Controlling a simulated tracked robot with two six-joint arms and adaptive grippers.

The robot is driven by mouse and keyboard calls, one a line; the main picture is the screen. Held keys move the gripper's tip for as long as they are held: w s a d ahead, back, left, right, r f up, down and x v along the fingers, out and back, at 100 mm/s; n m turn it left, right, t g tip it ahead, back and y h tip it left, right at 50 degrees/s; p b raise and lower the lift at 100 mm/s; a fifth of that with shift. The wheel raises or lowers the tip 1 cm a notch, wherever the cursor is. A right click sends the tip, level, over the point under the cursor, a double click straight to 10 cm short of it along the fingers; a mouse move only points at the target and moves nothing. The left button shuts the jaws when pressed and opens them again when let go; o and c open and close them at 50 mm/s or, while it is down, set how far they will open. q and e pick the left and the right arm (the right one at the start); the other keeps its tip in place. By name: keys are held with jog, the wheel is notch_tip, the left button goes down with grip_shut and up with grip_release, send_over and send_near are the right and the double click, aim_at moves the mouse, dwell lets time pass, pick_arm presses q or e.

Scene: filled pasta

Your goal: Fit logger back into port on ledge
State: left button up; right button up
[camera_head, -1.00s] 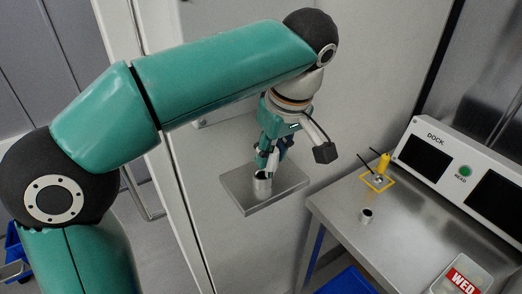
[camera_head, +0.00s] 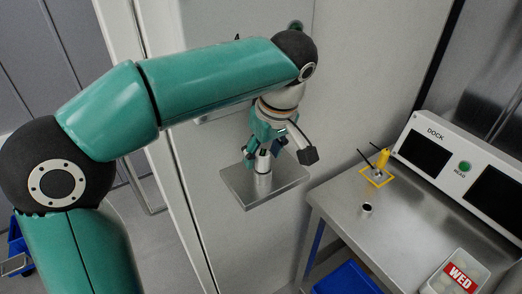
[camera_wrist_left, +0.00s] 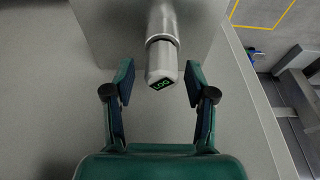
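The ledge (camera_head: 288,190) is a grey metal plate on the pale wall, with a silver port tube (camera_head: 262,186) standing on it. The logger (camera_wrist_left: 162,62) is a silver cylinder with a green LOG display on its end. It stands in the port tube, which also shows in the left wrist view (camera_wrist_left: 163,20), with a dark band where they meet. My left gripper (camera_head: 263,154) is over the ledge, its fingers spread on either side of the logger. In the left wrist view (camera_wrist_left: 159,70) gaps show between both fingers and the logger. My right gripper is not in view.
A steel table (camera_head: 340,197) stands at right with a DOCK console (camera_head: 455,165), a small empty-looking cup (camera_head: 367,209) and a yellow-outlined square (camera_head: 364,180) holding a small fixture. A WED box (camera_head: 459,272) is at the front. A blue bin (camera_head: 345,280) is below.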

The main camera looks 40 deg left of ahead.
pick_arm(q)
jog(key=p+v, duration=0.1)
jog(key=v, duration=1.1)
jog(key=shift+p, duration=0.3)
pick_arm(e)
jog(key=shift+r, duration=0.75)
pick_arm(q)
jog(key=shift+s, duration=0.15)
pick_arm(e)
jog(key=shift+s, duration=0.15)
